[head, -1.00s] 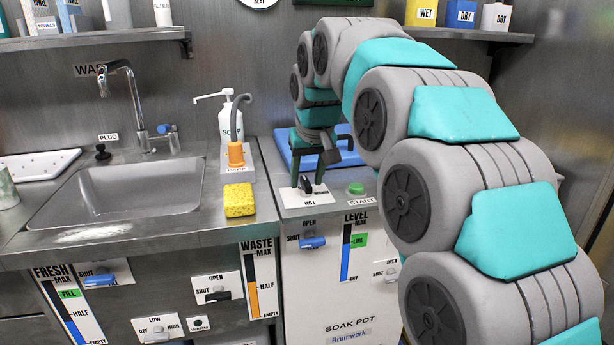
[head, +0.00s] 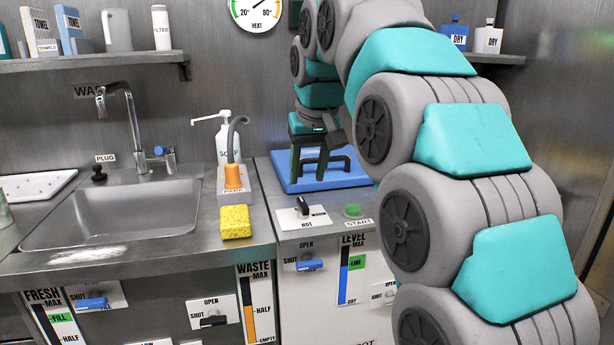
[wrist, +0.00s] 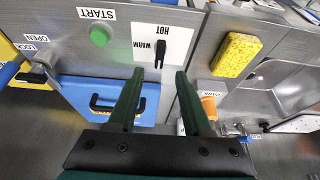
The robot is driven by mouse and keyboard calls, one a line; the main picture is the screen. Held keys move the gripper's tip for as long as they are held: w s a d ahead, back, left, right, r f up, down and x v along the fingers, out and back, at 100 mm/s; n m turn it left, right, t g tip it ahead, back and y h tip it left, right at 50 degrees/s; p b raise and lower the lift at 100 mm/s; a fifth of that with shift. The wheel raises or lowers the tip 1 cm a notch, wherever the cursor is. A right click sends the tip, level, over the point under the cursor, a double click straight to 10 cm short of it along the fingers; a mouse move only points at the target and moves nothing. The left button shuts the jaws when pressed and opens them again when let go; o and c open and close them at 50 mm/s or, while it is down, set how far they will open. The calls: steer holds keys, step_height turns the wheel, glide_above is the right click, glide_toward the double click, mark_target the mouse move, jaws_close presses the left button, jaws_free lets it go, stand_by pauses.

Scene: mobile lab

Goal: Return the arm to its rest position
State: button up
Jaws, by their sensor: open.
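My gripper (head: 309,165) hangs from my arched arm over the soak pot's top in the head view, pointing down. In the wrist view its two dark green fingers (wrist: 160,74) are spread apart with nothing between them. The blue lid (head: 352,178) lies beyond and below it, with a dark handle that also shows in the wrist view (wrist: 105,102). The HOT/WARM switch (head: 303,208) and the green START button (head: 352,210) are in front of the gripper. My arm partly covers the lid's right side.
The sink (head: 120,215) with its tap is at left. A yellow sponge (head: 236,221), a soap bottle (head: 224,140) and an orange-handled tool (head: 232,175) stand on the counter near the pot. Shelves (head: 95,60) run along the back wall. Free air lies above the sink.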

steer(key=s+d+f+m+g, duration=0.1)
steer(key=s+d+f+g, duration=0.1)
steer(key=s+d+f, duration=0.3)
steer(key=s+d+f+m+g, duration=0.1)
steer(key=s+d+f, duration=0.5)
steer(key=s+f, duration=0.8)
steer(key=s+d+f+m+g+h, duration=0.1)
steer(key=s+d+f+g, duration=0.2)
steer(key=s+f, duration=0.6)
steer(key=s+d, duration=0.2)
steer(key=s, duration=0.8)
steer(key=shift+d+f, duration=0.15)
steer(key=shift+f, duration=0.05)
